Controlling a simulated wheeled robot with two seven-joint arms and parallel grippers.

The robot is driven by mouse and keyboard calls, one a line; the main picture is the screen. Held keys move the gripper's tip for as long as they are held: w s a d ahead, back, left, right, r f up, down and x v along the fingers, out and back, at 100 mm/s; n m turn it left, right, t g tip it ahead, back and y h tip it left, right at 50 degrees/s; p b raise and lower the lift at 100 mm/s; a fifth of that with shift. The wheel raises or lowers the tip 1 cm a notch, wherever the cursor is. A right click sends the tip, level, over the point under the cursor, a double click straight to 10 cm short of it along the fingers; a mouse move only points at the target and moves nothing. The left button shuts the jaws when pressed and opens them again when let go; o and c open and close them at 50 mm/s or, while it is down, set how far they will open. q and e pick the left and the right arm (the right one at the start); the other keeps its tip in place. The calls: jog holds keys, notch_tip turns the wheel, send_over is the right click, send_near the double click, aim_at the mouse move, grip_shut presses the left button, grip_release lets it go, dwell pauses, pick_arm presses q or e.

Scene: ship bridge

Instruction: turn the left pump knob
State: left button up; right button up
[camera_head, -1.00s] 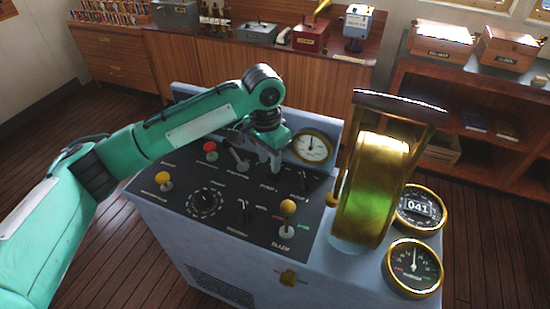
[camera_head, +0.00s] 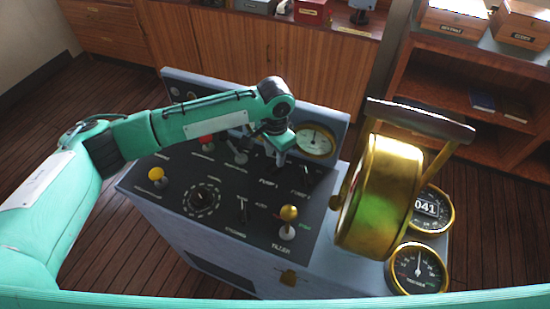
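The control console (camera_head: 190,245) has a dark sloping panel with two pump labels near its back edge. My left gripper (camera_head: 280,160) points down over the left pump label, and its fingers hide most or all of the left pump knob. I cannot tell whether the fingers touch the knob or are closed on it. The right pump knob (camera_head: 306,174), small and black, stands just to the right of the gripper. My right gripper is not in view.
A round gauge (camera_head: 315,141) stands behind the knobs. A large brass telegraph (camera_head: 380,195) rises at the right. A yellow-ball tiller lever (camera_head: 288,222), a black steering switch (camera_head: 242,208) and a dial (camera_head: 202,198) sit nearer. A red-topped lever (camera_head: 207,143) is partly behind my arm.

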aim_at(275, 164)
pick_arm(q)
notch_tip(275, 164, down, 3)
jog(key=shift+s+f+p, duration=0.15)
jog(key=shift+f+p, duration=0.05)
jog(key=shift+p, duration=0.1)
jog(key=shift+f, duration=0.4)
grip_shut()
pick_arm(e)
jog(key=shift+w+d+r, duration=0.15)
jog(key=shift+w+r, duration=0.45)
